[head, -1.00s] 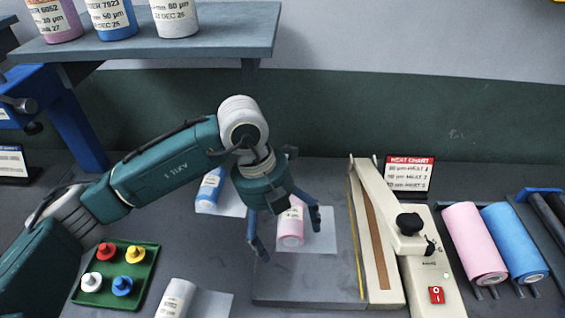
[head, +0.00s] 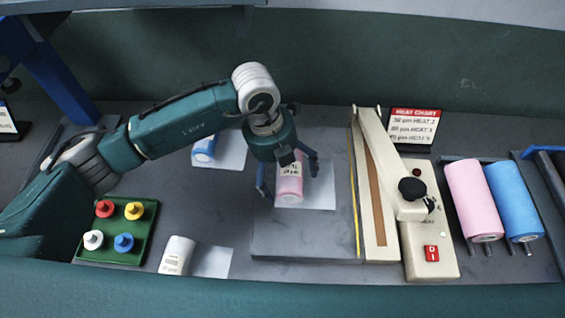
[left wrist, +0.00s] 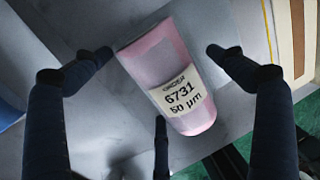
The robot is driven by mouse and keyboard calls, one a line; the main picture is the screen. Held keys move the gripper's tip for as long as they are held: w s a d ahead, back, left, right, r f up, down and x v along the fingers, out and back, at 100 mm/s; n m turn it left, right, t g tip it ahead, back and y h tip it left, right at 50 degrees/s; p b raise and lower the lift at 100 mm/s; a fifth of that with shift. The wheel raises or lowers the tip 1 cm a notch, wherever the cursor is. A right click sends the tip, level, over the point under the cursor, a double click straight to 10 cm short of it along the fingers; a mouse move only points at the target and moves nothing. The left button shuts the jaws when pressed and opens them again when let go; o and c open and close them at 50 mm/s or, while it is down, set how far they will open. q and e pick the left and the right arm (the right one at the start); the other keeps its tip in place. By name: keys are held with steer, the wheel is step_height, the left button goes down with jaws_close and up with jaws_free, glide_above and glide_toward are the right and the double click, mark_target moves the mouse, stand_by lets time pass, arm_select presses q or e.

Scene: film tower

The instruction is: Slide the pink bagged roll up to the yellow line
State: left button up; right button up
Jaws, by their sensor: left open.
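The pink bagged roll (head: 290,184) lies on the grey board, with its clear bag (head: 320,190) spread to its right. In the left wrist view the roll (left wrist: 165,70) shows a label reading ORDER 6731, 50 µm. The yellow line (head: 354,200) runs along the board's right side, apart from the roll and to the right of the bag. My left gripper (head: 289,182) is open above the roll, with fingers on both sides of it; in the left wrist view its fingers (left wrist: 150,75) stand clear of the roll. My right gripper is not in view.
The cream heat sealer (head: 385,200) stands just right of the yellow line. A heat chart (head: 413,125) stands behind it. Blue (head: 204,150) and white (head: 177,255) bagged rolls lie left of the board. A green tray (head: 148,230) holds coloured pegs.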

mark_target(335, 181)
arm_select(q)
steer(key=shift+s, duration=0.1)
steer(key=c, duration=1.5)
steer(key=shift+d+f, duration=0.1)
steer(key=shift+d, duration=0.6)
steer(key=shift+d+b, duration=2)
steer(key=shift+d, duration=3.4)
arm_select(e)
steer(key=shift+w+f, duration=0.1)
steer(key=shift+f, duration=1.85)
arm_select(q)
steer(key=shift+w+b, duration=0.25)
steer(key=shift+b, duration=0.1)
steer(key=o, duration=1.5)
steer(key=shift+w, duration=0.1)
steer(key=shift+c, duration=0.2)
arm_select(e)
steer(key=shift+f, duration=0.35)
